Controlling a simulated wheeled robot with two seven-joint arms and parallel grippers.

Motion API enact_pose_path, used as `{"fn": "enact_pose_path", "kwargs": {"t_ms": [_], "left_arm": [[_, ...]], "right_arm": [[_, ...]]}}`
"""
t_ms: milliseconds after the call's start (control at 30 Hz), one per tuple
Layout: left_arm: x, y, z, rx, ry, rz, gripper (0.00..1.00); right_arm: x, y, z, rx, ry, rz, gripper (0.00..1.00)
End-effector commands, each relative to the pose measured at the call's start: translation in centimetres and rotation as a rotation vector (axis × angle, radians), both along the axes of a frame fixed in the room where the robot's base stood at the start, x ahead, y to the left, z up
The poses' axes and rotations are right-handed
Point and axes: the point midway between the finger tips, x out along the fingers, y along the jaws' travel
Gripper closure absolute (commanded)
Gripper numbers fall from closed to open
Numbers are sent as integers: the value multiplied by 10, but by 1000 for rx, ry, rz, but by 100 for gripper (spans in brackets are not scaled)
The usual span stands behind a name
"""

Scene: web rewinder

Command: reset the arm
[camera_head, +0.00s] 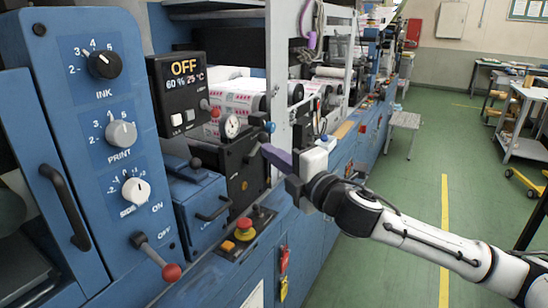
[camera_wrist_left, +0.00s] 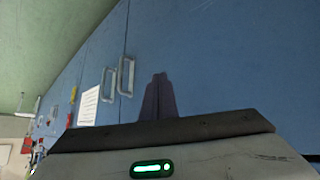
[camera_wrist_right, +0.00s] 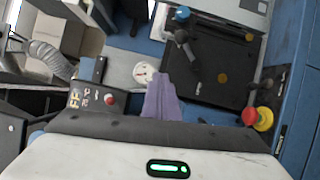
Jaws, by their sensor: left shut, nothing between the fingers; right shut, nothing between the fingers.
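My right gripper (camera_head: 268,150) comes in from the right in the head view, its purple fingers shut and empty. It is in front of the black panel (camera_head: 240,165) of the blue machine, close below a blue ball knob (camera_head: 270,127) in the picture. In the right wrist view the shut fingers (camera_wrist_right: 164,82) point toward the white gauge (camera_wrist_right: 144,72), and the blue knob (camera_wrist_right: 182,14) is farther up; I see no contact. My left gripper is outside the head view. In the left wrist view its fingers (camera_wrist_left: 159,78) are shut and empty before blue cabinet doors (camera_wrist_left: 190,60).
A red emergency stop (camera_head: 244,224) sits below the right gripper. The left panel has several dials, a red-ended lever (camera_head: 171,272) and a display (camera_head: 183,67) reading OFF. Printed rolls (camera_head: 240,100) lie behind.

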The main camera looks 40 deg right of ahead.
Motion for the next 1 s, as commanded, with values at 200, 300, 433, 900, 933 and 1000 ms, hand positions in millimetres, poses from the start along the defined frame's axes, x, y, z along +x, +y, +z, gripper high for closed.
{"fn": "enact_pose_path", "kwargs": {"t_ms": [200,300,433,900,933,1000], "left_arm": [[0,0,-1,1,0,1,100],[0,0,-1,0,0,1,100],[0,0,-1,0,-1,1,100],[1,1,-1,0,-2,2,100],[1,1,-1,0,-2,2,100],[1,1,-1,0,-2,2,100]], "right_arm": [[-6,1,1,1,0,0,100],[-5,1,0,3,1,0,100],[-6,2,-25,63,41,2,100],[-114,85,-325,922,529,-128,100],[-127,95,-342,982,559,-149,100],[-158,118,-377,1123,624,-202,100]]}}
